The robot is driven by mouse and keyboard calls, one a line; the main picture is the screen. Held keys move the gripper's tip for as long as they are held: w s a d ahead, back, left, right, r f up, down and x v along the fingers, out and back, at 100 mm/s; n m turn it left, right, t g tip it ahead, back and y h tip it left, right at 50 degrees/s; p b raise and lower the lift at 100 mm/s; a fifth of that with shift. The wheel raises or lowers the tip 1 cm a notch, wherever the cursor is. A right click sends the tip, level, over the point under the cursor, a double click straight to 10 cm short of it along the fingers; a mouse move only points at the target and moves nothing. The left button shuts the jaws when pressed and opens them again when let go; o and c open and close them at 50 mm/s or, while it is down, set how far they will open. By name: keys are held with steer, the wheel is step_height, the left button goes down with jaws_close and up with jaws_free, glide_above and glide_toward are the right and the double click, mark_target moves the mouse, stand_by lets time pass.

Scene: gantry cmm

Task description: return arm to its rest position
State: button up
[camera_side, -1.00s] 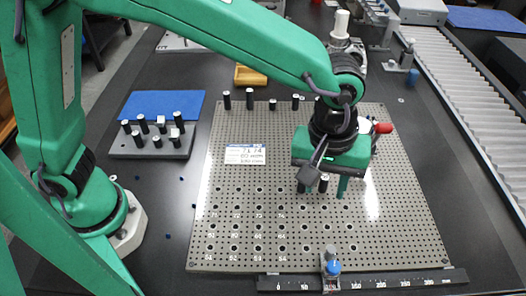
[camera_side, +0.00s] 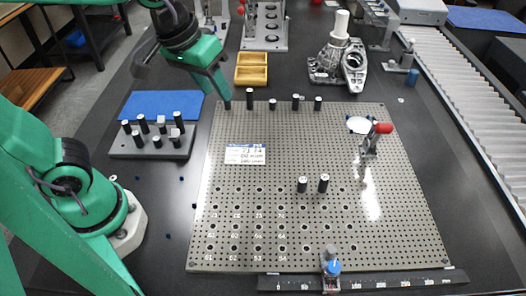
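My gripper (camera_side: 222,92) is green and hangs from a black wrist at the upper left of the pegboard. Its fingers point down and to the right, near the board's back left corner. They overlap in this view, so I cannot tell whether they are apart or whether anything is between them. The perforated metal board (camera_side: 300,225) lies flat on the dark table.
A grey block (camera_side: 118,152) with several black pegs stands left of the board, before a blue mat (camera_side: 150,103). A yellow tray (camera_side: 252,70) and a metal casting (camera_side: 327,68) sit behind the board. A red-tipped clamp (camera_side: 369,146) stands on its right. A conveyor (camera_side: 460,90) runs along the right.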

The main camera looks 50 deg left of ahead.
steer(key=s+a+m+t+y, duration=0.1)
steer(key=s+a, duration=0.5)
steer(key=a, duration=0.1)
steer(key=shift+a+f+m+t, duration=0.2)
steer(key=shift+f+m+t, duration=0.2)
steer(key=shift+f, duration=0.05)
steer(key=shift+o, duration=0.2)
